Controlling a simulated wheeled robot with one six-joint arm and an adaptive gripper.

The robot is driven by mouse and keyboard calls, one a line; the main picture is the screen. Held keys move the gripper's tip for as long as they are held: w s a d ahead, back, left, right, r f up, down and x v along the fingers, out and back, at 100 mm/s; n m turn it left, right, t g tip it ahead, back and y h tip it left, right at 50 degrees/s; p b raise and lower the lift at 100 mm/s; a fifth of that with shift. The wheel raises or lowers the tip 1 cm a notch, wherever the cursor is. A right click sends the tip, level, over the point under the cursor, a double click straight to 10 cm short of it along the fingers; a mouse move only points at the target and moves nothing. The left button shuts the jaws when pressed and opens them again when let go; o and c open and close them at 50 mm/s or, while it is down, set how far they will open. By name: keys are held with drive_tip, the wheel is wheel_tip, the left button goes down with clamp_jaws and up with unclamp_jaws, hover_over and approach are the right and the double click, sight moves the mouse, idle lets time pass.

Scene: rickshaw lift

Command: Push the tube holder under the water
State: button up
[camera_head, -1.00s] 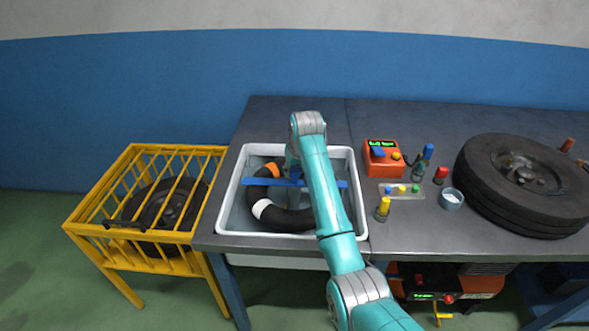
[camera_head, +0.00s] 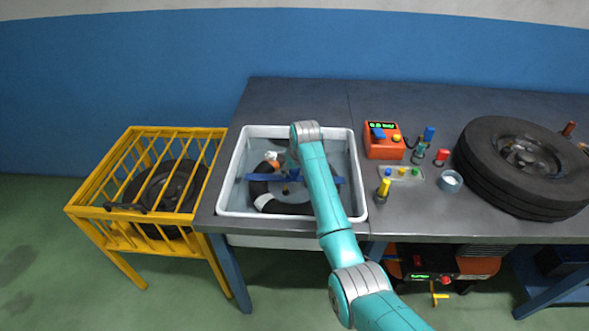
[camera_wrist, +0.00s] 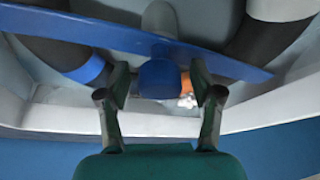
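The blue tube holder (camera_head: 262,177), a bar with a central knob, lies across the black inner tube (camera_head: 292,208) in the white water sink (camera_head: 228,200). The tube has white and orange bands. Whitish bubbles (camera_head: 271,156) show by the orange band. In the wrist view the holder's bar (camera_wrist: 80,29) runs across the picture and its round blue knob (camera_wrist: 159,79) sits between the fingers of my gripper (camera_wrist: 161,86). The fingers are apart, with a gap visible on each side of the knob. In the head view my arm hides most of the gripper.
A yellow cage (camera_head: 138,214) with a tyre stands left of the bench. Right of the sink are an orange box (camera_head: 383,148), a small tray of coloured caps (camera_head: 402,174), small bottles, a grey cup (camera_head: 450,182) and a large tyre (camera_head: 500,190).

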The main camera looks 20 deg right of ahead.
drive_tip(key=v, duration=1.2)
idle(0.4)
